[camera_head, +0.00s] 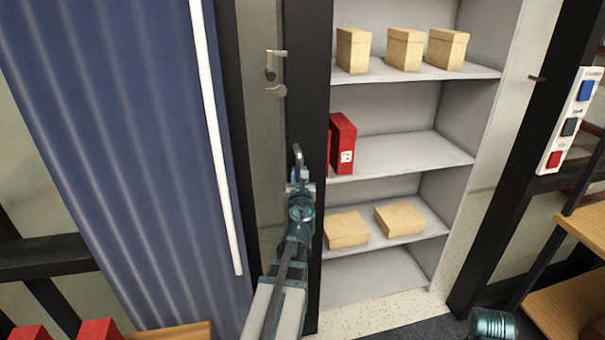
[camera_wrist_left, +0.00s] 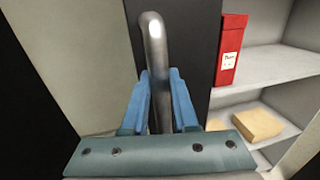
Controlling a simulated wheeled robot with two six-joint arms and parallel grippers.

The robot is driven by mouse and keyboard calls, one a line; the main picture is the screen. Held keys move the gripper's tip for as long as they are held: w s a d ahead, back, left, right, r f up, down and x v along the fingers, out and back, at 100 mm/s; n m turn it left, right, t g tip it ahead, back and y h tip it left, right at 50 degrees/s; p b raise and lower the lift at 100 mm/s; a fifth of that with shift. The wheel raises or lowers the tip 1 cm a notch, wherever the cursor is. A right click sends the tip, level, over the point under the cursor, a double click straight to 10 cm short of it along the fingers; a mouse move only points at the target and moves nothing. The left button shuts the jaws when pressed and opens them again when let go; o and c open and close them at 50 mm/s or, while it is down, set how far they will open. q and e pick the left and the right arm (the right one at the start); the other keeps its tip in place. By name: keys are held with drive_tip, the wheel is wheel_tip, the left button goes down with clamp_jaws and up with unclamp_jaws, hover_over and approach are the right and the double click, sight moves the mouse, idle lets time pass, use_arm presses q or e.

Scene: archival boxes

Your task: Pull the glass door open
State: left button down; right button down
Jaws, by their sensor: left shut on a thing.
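The glass door (camera_head: 265,170) shows as a pale pane beside a dark upright frame strip (camera_head: 307,100). A curved metal bar handle (camera_head: 298,154) stands out from this strip. My left gripper (camera_head: 300,178) is shut on the handle. In the left wrist view, the blue fingers of the left gripper (camera_wrist_left: 160,105) lie on both sides of the metal handle (camera_wrist_left: 155,50). The lower end of the handle is hidden by the gripper. I cannot tell from these frames how far the door stands from its frame. My right gripper is not in view.
Grey shelves (camera_head: 400,155) right of the strip hold tan boxes (camera_head: 404,48) and red box files (camera_head: 342,143). A blue corrugated panel (camera_head: 120,150) stands left. A switch panel (camera_head: 570,120) is on the right post. A wooden shelf (camera_head: 570,300) stands lower right.

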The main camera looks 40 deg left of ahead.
use_arm(q)
drive_tip(key=c, duration=0.7)
unclamp_jaws()
